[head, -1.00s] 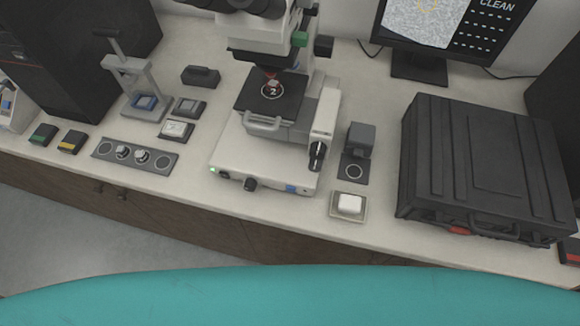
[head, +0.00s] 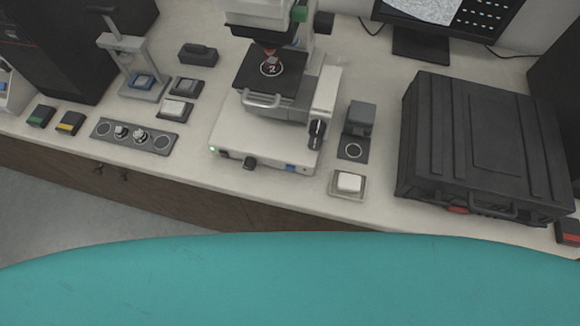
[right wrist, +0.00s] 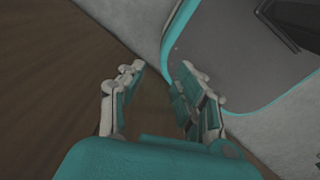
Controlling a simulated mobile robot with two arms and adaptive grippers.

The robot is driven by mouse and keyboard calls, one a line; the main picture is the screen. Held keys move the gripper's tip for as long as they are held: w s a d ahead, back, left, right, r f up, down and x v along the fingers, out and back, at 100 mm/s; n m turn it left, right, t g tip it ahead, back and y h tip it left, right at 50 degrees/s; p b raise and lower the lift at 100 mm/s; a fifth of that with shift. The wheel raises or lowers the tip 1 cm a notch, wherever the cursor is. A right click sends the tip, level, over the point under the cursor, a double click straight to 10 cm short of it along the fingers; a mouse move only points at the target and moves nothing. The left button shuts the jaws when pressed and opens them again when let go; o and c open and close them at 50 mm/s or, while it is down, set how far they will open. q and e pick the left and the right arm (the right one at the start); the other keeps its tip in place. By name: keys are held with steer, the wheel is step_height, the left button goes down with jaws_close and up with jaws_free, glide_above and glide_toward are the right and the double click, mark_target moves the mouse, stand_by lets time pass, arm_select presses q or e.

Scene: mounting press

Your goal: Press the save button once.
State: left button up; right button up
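A large white push button (head: 349,183) sits in a square beige housing near the bench's front edge, right of the microscope (head: 262,140). A small blue button (head: 291,168) is on the front of the microscope base. A white rocker-like switch (head: 175,108) lies left of the microscope. I cannot read a save label on any of these. My right gripper (right wrist: 160,76) shows in the right wrist view, with its fingers apart and nothing between them. It is over the dark wooden floor or cabinet surface, away from the buttons. My left gripper is not in view.
A large black case (head: 485,145) stands at the right. A monitor (head: 425,18) is at the back. A press-like stand (head: 140,75), a knob panel (head: 134,135) and small boxes are at the left.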

jaws_close()
steer(key=shift+d, duration=0.2)
stand_by(1.0)
